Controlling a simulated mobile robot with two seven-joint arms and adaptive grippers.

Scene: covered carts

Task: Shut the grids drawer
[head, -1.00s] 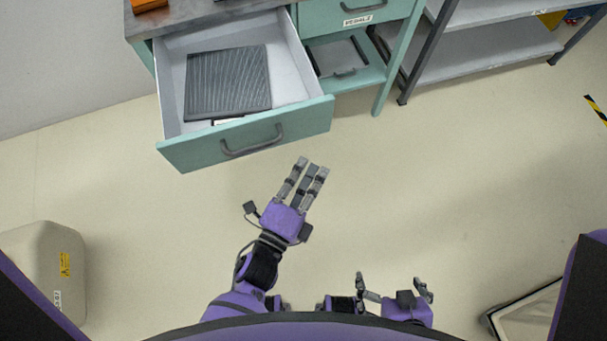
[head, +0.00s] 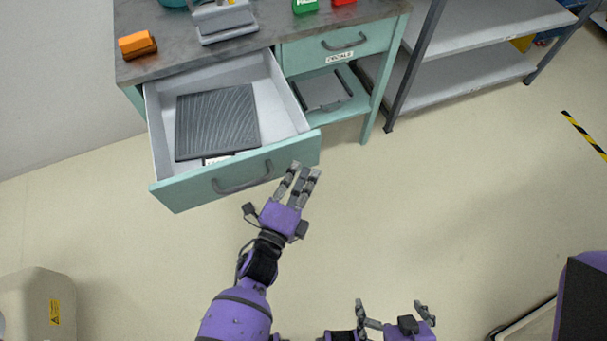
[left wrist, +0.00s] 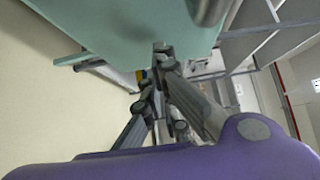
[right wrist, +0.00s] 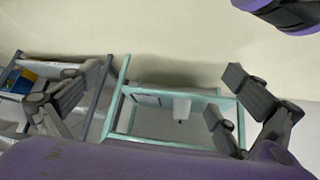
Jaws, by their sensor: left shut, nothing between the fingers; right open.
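The open drawer (head: 237,179) has a teal front with a dark bar handle (head: 242,183) and is pulled out from the left side of the teal cart. A dark ribbed panel (head: 217,122) lies inside it. My left gripper (head: 303,170) is shut and empty, its fingertips at the lower right part of the drawer front; I cannot tell whether they touch. In the left wrist view, the teal drawer front (left wrist: 125,30) is above the fingers (left wrist: 163,62). My right gripper (head: 393,308) is open and empty, low near my body, away from the drawer.
The cart's grey top (head: 180,50) holds an orange block (head: 137,44) and other items. A closed drawer (head: 340,43) and a lower shelf stand right of the open one. A grey metal rack (head: 450,75) is further right. The floor (head: 450,200) in front is clear.

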